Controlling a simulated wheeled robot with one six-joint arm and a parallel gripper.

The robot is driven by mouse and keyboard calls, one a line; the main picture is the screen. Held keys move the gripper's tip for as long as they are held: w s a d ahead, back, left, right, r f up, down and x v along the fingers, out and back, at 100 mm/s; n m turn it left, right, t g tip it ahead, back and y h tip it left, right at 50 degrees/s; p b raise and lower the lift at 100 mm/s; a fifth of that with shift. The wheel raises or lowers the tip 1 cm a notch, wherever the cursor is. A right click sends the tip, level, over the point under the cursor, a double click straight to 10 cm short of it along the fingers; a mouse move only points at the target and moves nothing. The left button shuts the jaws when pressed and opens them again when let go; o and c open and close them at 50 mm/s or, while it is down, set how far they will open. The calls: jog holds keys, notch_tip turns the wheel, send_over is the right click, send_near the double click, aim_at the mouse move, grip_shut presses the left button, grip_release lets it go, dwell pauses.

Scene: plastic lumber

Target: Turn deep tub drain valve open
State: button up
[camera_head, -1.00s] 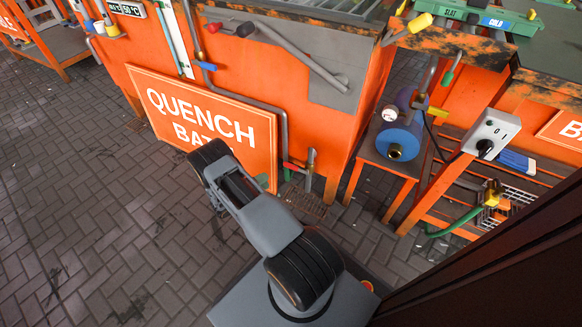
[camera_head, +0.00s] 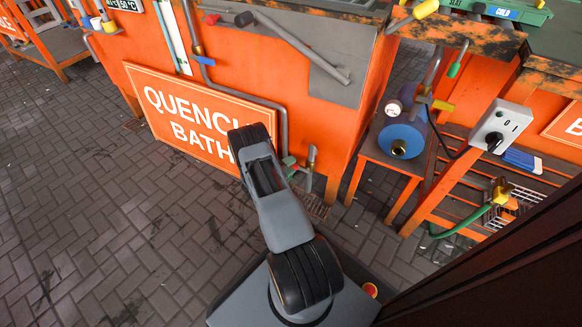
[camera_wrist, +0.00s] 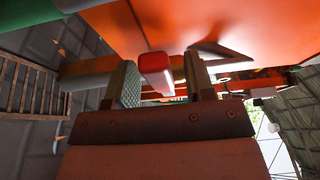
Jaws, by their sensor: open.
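The orange tub with the "QUENCH BATH" sign (camera_head: 185,110) stands ahead of me in the head view. A pipe end (camera_head: 311,160) and a green piece (camera_head: 289,161) show low at its right end. The red valve handle there is hidden behind my arm in the head view. In the wrist view, a red handle (camera_wrist: 156,70) appears between the two fingers of my gripper (camera_wrist: 158,60). The fingers are open, with a visible gap on each side of the red handle. I cannot tell how deep it sits between them. My gripper is hidden in the head view.
A blue motor-like unit (camera_head: 402,138) stands on an orange stand to the right of the tub. A grey switch box (camera_head: 500,127) is farther right. A dark panel (camera_head: 500,270) fills the lower right. The brick floor (camera_head: 110,220) on the left is clear.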

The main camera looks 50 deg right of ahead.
jog(key=shift+d, duration=0.25)
jog(key=shift+c, duration=0.2)
grip_shut()
dwell(0.3)
